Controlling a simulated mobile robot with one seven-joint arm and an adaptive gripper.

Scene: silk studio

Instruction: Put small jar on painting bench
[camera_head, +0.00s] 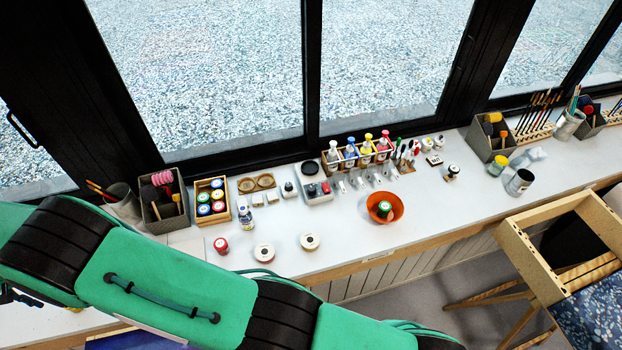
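Several small jars show, and I cannot tell which one the task means. A red jar (221,245) stands near the front left of the long white bench (340,250). A green-topped jar (384,208) is inside an orange bowl (372,215) on the bench. A yellow-lidded jar (498,165) stands farther right. I cannot tell whether this bench is the painting bench. My green arm crosses the lower left of the view and hides part of the bench front. My gripper is out of view.
A wooden box of jars (211,217), a brush box (163,203) and a bottle rack (357,165) line the window side. Two tape rolls (310,241) lie near the front edge. A wooden frame-like piece of furniture (530,265) stands at right. Bench space right of the bowl looks clear.

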